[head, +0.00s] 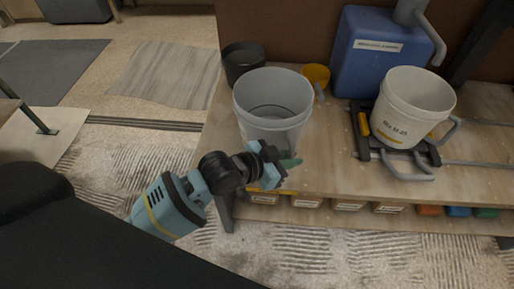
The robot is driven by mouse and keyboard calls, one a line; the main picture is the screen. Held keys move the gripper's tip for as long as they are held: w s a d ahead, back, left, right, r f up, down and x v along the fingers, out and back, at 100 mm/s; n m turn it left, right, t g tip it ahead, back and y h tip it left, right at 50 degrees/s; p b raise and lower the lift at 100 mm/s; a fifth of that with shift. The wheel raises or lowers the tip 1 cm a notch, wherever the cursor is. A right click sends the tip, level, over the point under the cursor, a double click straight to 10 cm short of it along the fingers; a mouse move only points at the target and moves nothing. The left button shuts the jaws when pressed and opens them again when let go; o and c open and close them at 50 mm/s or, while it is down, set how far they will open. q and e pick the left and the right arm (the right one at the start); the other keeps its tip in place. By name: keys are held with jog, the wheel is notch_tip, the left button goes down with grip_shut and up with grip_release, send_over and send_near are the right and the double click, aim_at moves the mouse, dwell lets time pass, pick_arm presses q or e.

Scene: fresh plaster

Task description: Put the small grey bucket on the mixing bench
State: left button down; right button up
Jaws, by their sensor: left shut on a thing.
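The small grey bucket (272,98) is upright and open at the top, at the front left part of the wooden mixing bench (340,172). My left gripper (275,166) is at the lower front of the bucket, shut on it. A green piece shows at the fingertips; I cannot tell whether it belongs to the bucket. The gripper hides part of the bucket's lower side, and I cannot tell whether the base touches the bench top. My right gripper is not in view.
A dark pot (243,65) and a yellow cup (316,77) stand behind the bucket. A blue container (375,60) is at the back. A larger white bucket (412,108) stands on a dark frame at the right. Labelled bins (348,205) line the lower shelf. Bench top between the buckets is clear.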

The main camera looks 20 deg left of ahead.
pick_arm(q)
jog(key=a, duration=0.8)
jog(key=shift+w+a+f+b, duration=0.25)
jog(key=shift+a+f+b, duration=0.1)
jog(key=shift+a+f, duration=0.05)
jog(key=f, duration=0.2)
jog(key=shift+a+f+b, duration=0.35)
jog(key=shift+a, duration=0.05)
jog(key=shift+f, duration=0.4)
jog(key=shift+f, duration=0.15)
jog(key=c, duration=1.4)
grip_release()
